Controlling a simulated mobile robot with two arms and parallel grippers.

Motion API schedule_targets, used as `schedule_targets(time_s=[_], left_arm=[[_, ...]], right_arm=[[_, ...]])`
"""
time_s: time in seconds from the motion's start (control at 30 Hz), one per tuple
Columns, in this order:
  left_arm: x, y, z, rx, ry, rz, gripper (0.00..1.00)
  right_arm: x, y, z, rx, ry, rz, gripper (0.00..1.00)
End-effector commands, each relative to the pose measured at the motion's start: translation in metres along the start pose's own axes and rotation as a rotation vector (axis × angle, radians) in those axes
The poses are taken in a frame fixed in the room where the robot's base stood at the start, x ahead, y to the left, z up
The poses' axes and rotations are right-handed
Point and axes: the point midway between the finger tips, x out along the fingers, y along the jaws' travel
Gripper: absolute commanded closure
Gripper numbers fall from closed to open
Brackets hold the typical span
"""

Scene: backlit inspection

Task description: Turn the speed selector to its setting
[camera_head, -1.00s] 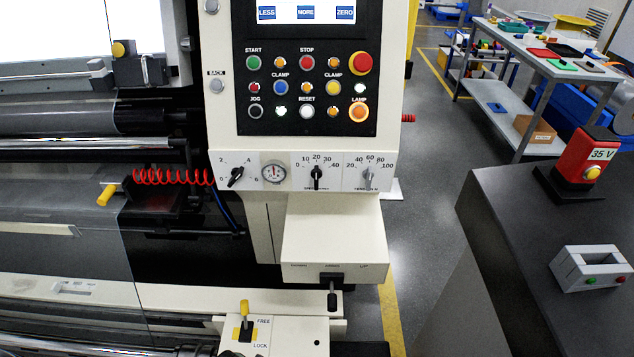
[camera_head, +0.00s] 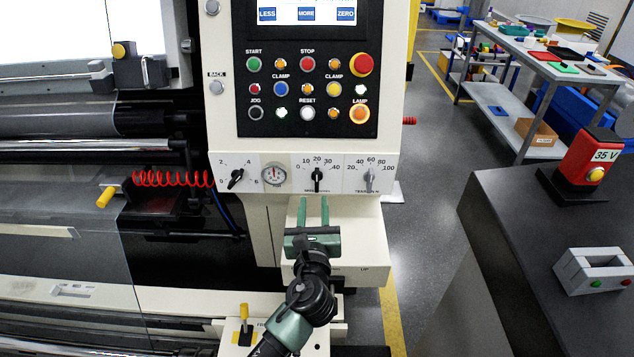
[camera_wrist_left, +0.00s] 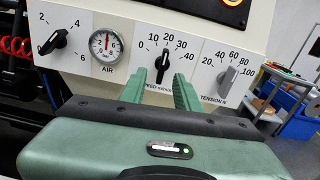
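The speed selector (camera_head: 317,179) is a black knob in the middle of the cream dial strip, with a scale from 0 to 40. Its pointer stands about straight up, near 20. It also shows in the left wrist view (camera_wrist_left: 163,62), between my fingertips in the picture. My left gripper (camera_head: 313,200) is open, its two green fingers pointing up just below the selector. In the left wrist view the fingers (camera_wrist_left: 161,84) are apart and empty; I cannot tell whether they touch the knob. My right gripper is not in view.
Left of the selector are an air gauge (camera_head: 274,174) and a black 0–6 knob (camera_head: 236,179). Right of it is the grey tension knob (camera_head: 370,178). The button panel (camera_head: 318,95) is above. A cream box (camera_head: 365,235) juts out below.

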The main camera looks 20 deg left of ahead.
Motion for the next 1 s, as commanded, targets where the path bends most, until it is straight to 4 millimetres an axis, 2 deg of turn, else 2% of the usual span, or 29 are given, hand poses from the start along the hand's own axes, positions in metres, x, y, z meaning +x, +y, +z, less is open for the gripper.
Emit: schedule_targets(time_s=[0.13, 0.4, 0.6, 0.93, 0.97, 1.0], left_arm=[[0.011, -0.008, 0.006, 0.075, -0.026, -0.016, 0.68], [0.053, -0.007, 0.007, 0.070, -0.023, -0.013, 0.68], [0.075, -0.007, 0.006, 0.068, -0.022, -0.014, 0.68], [0.081, -0.007, 0.006, 0.066, -0.021, -0.014, 0.68], [0.081, -0.007, 0.006, 0.066, -0.021, -0.014, 0.71], [0.081, -0.007, 0.006, 0.066, -0.021, -0.014, 0.82]], right_arm=[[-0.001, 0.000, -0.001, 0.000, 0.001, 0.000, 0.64], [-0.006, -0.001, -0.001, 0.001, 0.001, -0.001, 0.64], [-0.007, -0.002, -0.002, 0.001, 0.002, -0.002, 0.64], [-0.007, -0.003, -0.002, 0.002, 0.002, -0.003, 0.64], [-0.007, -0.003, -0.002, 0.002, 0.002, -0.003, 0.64], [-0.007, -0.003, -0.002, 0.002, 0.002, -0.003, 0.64]])
